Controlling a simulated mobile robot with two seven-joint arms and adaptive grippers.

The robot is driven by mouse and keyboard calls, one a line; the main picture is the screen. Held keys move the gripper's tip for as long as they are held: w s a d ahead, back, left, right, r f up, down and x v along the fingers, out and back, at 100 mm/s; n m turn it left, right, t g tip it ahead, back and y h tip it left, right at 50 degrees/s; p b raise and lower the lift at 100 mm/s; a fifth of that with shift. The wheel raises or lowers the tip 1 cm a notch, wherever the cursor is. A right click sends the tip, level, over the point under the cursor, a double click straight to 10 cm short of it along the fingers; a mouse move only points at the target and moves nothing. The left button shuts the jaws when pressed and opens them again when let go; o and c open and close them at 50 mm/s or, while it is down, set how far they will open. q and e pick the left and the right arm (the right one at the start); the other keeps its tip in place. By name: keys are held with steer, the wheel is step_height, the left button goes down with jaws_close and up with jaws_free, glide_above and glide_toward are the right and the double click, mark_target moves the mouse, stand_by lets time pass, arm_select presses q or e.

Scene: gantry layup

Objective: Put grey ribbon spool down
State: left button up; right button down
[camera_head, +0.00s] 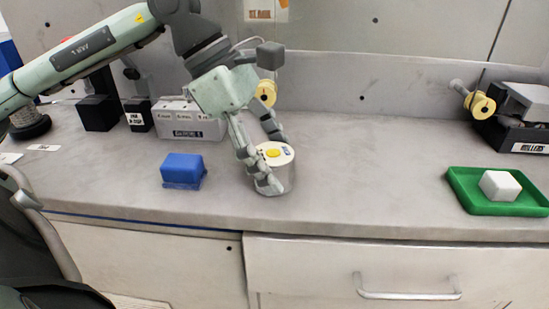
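The grey ribbon spool (284,177) is a short, pale grey cylinder with a yellow centre and a small label on top. It stands upright at the middle of the grey counter (360,195), apparently at the counter surface; a small gap beneath cannot be ruled out. My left gripper (269,160) reaches down over it from above. One finger lies along its front left side, and the other goes down behind its far rim, where its tip is hidden. The gripper appears shut on the spool. My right gripper is not in view.
A blue block (183,169) sits left of the spool. A green tray (463,190) with a white block (499,185) lies at the right. A labelled grey box (190,122) and black boxes (97,113) stand behind at left. The counter between spool and tray is clear.

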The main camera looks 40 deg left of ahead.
mark_target(270, 152)
arm_select(q)
steer(key=shift+o, duration=0.6)
steer(key=shift+r, duration=0.1)
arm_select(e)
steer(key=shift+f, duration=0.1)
arm_select(q)
steer(key=b+v, duration=0.1)
steer(key=v, duration=1.1)
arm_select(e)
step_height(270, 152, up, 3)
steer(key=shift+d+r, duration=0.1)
arm_select(q)
steer(key=shift+d, duration=0.1)
